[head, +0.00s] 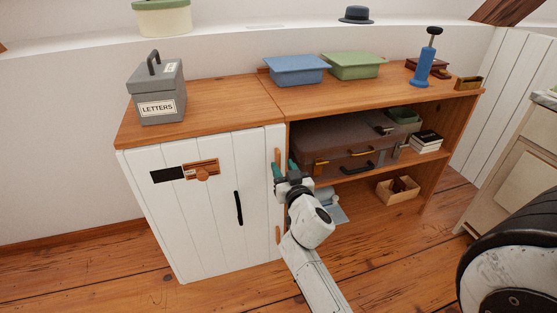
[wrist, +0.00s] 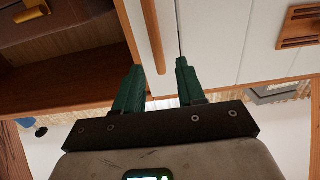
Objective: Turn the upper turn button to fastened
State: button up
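The upper turn button (head: 277,157) is a small wooden bar standing upright on the narrow white strip at the right edge of the white cabinet (head: 215,225). It lies alongside the door seam, not across it. In the wrist view the turn button (wrist: 152,45) is a long wooden bar. My gripper (head: 283,167) is open at the button's lower part, with green fingers. In the wrist view my gripper (wrist: 160,66) has its fingers on either side of the bar's near end; I cannot tell whether either touches it. A lower turn button (head: 277,234) shows below my gripper.
The door has a black handle (head: 238,208) and a wooden plaque (head: 201,170). To the right is an open shelf with a brown suitcase (head: 345,145) and a wooden box (head: 398,190). A grey letters box (head: 157,92) stands on top. Floor in front is clear.

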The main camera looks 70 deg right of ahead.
aim_at(279, 160)
jog(key=shift+x, duration=2.15)
grip_shut()
